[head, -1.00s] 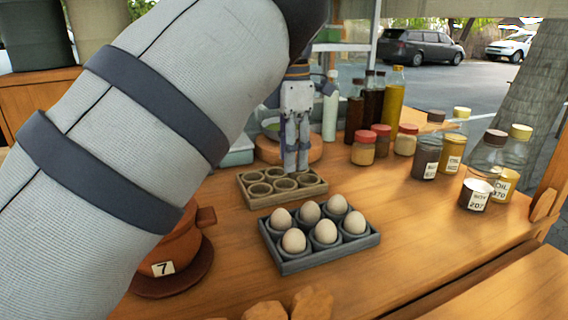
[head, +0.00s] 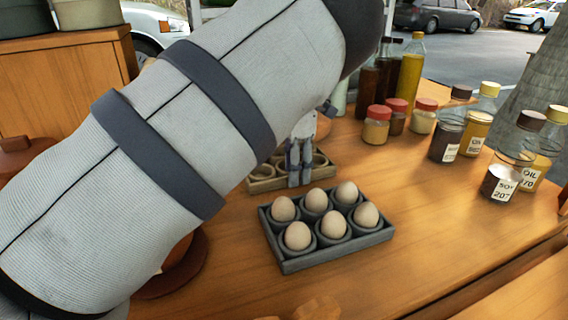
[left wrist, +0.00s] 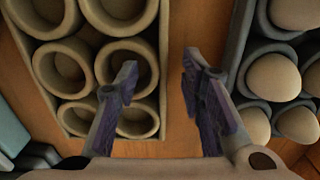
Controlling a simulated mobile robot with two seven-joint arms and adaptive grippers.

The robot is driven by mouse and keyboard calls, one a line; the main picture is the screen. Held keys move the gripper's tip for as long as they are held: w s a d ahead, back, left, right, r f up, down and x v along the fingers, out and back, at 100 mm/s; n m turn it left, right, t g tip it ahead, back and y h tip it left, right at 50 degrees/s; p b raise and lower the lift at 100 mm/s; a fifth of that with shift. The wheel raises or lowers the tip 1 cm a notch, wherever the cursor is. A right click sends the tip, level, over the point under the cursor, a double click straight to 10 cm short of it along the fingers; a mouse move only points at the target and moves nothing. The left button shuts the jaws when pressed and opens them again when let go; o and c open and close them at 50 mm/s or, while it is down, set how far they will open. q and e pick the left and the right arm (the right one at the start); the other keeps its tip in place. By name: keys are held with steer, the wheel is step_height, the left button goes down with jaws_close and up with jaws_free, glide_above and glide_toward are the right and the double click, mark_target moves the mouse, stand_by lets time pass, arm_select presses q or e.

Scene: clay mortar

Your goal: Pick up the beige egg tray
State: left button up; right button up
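The beige egg tray (head: 266,185) stands on the wooden table behind the grey egg tray (head: 340,252). Its round cups look empty, and my left arm hides its left part in the head view. In the left wrist view the beige tray (left wrist: 164,40) fills the left side. My left gripper (head: 299,178) is at the beige tray's right part, pointing down. In the left wrist view the gripper (left wrist: 158,80) is open and empty, one finger over a right-hand cup and the other past the tray's wall. I cannot tell whether it touches. My right gripper is out of view.
The grey tray holds several eggs (head: 298,236) and stands close to the beige tray, with a narrow strip of bare table between them. Jars (head: 376,125) and bottles stand behind to the right. A brown pot's saucer (head: 190,270) shows under my left arm.

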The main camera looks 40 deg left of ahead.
arm_select(q)
steer(key=shift+f, duration=0.3)
jaws_close()
steer(key=shift+r, duration=0.1)
